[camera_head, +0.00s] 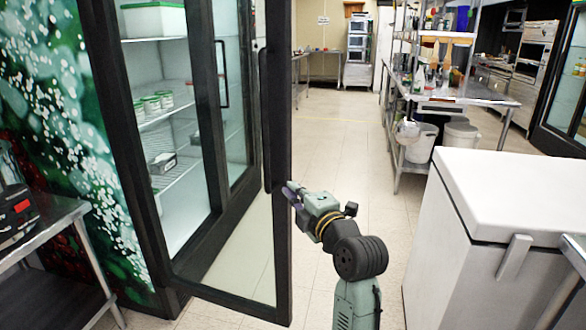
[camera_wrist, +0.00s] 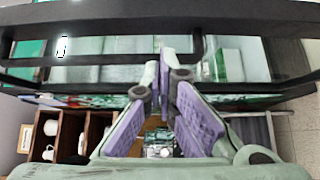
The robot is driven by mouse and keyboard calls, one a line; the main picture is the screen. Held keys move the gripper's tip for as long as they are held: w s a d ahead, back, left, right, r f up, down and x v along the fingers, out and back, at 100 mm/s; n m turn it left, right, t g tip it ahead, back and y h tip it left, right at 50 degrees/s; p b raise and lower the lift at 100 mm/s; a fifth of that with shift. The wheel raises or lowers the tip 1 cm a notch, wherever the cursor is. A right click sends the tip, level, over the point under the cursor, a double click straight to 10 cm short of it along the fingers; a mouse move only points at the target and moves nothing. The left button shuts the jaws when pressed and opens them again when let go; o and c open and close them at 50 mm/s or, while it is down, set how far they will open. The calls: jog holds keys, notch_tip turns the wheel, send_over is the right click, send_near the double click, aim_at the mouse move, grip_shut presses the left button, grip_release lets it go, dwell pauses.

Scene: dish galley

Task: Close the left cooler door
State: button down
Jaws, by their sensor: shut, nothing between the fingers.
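The left cooler door (camera_head: 279,250), a glass panel in a black frame, stands open in the head view, its near edge swung out over the floor. Its dark vertical handle (camera_head: 264,120) runs along the right side of the glass. My gripper (camera_head: 290,189) is just right of the door's outer frame, near the lower end of the handle; whether it touches the frame cannot be told. In the wrist view the purple-padded fingers of my gripper (camera_wrist: 160,70) are shut and empty, with the black door frame (camera_wrist: 240,14) across the top.
The cooler's shelves hold tubs (camera_head: 157,103). A white chest (camera_head: 500,190) stands close on the right. A metal table (camera_head: 45,215) with a dark device is at the left. The tiled aisle (camera_head: 335,130) between cooler and chest is clear further back.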

jog(key=p, duration=0.4)
send_near(274, 165)
jog(key=x, duration=0.3)
jog(key=shift+w+a+r, duration=0.15)
jog(key=shift+w+a, duration=0.05)
jog(key=shift+a, duration=0.05)
jog(key=shift+w+a, duration=0.15)
jog(key=shift+w, duration=0.45)
